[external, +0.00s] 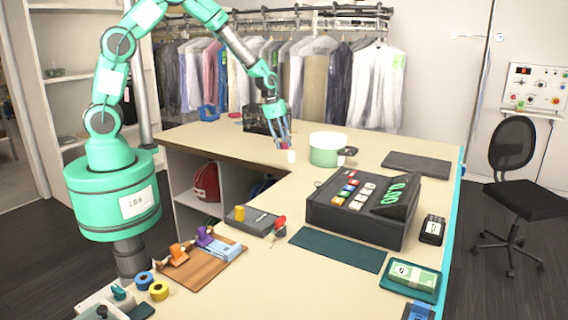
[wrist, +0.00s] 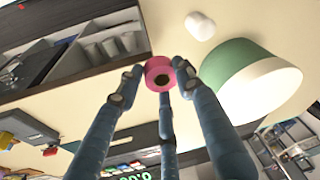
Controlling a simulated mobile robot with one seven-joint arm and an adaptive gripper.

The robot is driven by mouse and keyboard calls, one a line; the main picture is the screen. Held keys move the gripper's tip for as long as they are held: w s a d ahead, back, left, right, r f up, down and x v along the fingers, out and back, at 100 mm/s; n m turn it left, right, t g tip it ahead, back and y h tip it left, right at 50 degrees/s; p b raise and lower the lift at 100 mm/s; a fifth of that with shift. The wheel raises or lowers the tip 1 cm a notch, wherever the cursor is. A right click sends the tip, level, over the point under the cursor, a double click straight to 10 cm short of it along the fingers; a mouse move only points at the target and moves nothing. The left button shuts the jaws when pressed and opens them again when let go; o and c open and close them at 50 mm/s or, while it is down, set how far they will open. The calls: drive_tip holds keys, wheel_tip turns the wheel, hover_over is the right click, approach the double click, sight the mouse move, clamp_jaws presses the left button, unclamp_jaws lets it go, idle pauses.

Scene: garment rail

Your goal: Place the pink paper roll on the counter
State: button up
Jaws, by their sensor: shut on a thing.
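The pink paper roll (wrist: 151,68) is a small ring with a dark hole, held between the blue fingers of my gripper (wrist: 160,82) in the wrist view. In the external view my gripper (external: 283,140) hangs over the inner edge of the beige counter (external: 230,140), and only a trace of pink shows between its fingers. The counter top (wrist: 165,25) also shows in the wrist view. I cannot tell whether the roll touches it.
A small white roll (external: 291,156) stands just beside my gripper, with a green and white round container (external: 324,157) to its right. A cash register (external: 350,208) stands nearer the front. Open shelves (external: 233,180) lie below the counter. Bare counter lies left of the gripper.

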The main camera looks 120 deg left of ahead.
drive_tip(key=w+d+m+h+b, duration=0.1)
drive_tip(key=w+d+m, duration=0.35)
drive_tip(key=d, duration=0.85)
drive_tip(key=w+d+m+h, duration=0.1)
drive_tip(key=w+d+m, duration=0.1)
drive_tip(key=w+d, duration=0.8)
drive_tip(key=w+d+m+h+b, duration=0.1)
drive_tip(key=w+d+m, duration=0.25)
drive_tip(key=d, duration=1.35)
drive_tip(key=s+d+m+g+h+b, duration=0.1)
drive_tip(key=s+d+m, duration=0.3)
drive_tip(key=d, duration=0.9)
drive_tip(key=s+d+m+b, duration=0.1)
drive_tip(key=s+d+m, duration=0.3)
drive_tip(key=d, duration=0.8)
drive_tip(key=s+d+m+g+h+b, duration=0.1)
drive_tip(key=s+d+m, duration=0.35)
drive_tip(key=d, duration=0.85)
drive_tip(key=shift+n, duration=0.35)
drive_tip(key=shift+f, duration=2.7)
